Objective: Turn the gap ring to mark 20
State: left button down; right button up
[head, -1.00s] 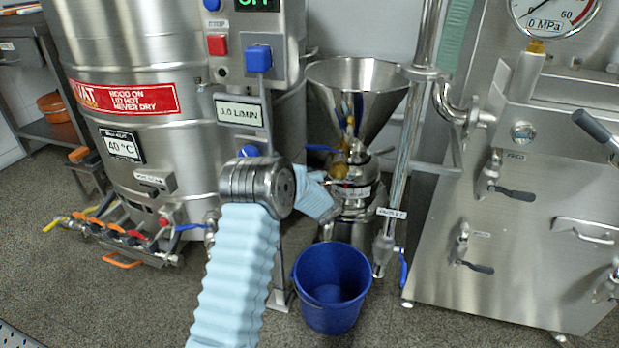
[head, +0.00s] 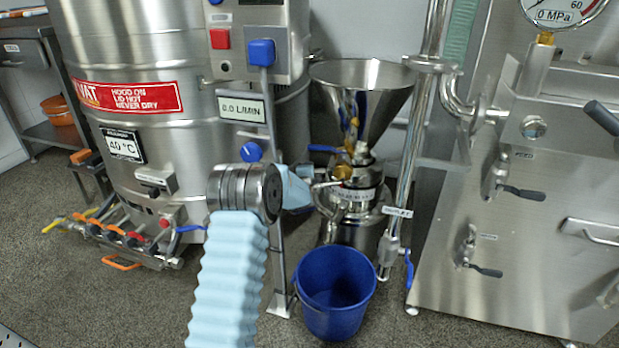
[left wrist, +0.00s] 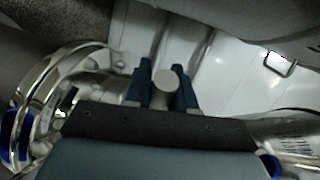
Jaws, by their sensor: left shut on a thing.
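The colloid mill stands in the middle of the head view, with a steel hopper (head: 362,90) on top and a gap ring (head: 360,193) with a marked band below it. The marks are too small to read. My left arm reaches the mill's left side, and its wrist hides much of the gripper there. In the left wrist view my left gripper (left wrist: 163,88) has its two dark blue fingers on either side of a round-ended grey handle (left wrist: 167,78) and is shut on it. My right gripper is in neither view.
A blue bucket (head: 335,300) stands on the floor in front of the mill. A steel pipe (head: 408,160) with a valve rises close on the mill's right. A large vat (head: 150,60) stands left, a steel machine panel (head: 530,240) right.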

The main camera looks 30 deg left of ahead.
pick_arm(q)
jog(key=shift+d, duration=0.1)
jog(key=c, duration=1)
grip_release()
jog(key=shift+c, duration=0.2)
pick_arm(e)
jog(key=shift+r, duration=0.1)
